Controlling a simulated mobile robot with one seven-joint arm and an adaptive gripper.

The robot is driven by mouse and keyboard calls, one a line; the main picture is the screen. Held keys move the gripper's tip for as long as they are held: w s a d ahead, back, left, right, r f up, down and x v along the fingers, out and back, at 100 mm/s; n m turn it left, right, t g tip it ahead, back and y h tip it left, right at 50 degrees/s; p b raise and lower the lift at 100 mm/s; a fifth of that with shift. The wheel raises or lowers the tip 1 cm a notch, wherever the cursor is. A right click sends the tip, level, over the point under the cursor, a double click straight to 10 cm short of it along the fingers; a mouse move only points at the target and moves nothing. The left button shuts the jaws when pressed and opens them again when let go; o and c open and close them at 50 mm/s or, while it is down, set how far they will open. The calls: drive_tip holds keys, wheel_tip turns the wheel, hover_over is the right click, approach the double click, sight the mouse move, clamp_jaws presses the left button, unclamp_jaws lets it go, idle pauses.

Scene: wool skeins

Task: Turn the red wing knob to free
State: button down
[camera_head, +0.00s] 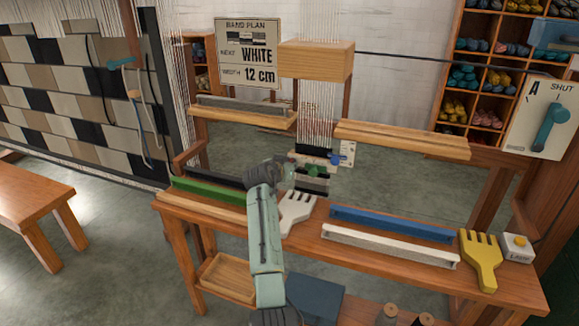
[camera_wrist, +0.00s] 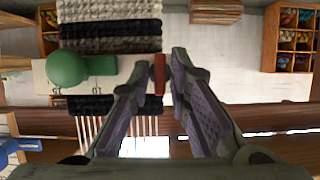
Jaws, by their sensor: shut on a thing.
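The red wing knob (camera_wrist: 159,74) shows in the wrist view as a thin upright red bar between my two fingertips. My gripper (camera_wrist: 160,82) is closed on it from both sides. In the head view my gripper (camera_head: 287,178) is at the loom's woven band, left of a green knob (camera_head: 314,171), and the red knob is hidden there. I cannot read any free marking for the red knob.
A green knob (camera_wrist: 68,68) stands left of my fingers in the wrist view, with a blue part (camera_wrist: 10,150) farther left. The bench holds a white comb (camera_head: 296,210), a blue bar (camera_head: 390,224), a white bar (camera_head: 388,246) and a yellow comb (camera_head: 482,262).

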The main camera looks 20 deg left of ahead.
idle(0.3)
drive_tip(key=c, duration=1.7)
unclamp_jaws()
drive_tip(key=v, duration=1.2)
drive_tip(key=shift+a, duration=0.15)
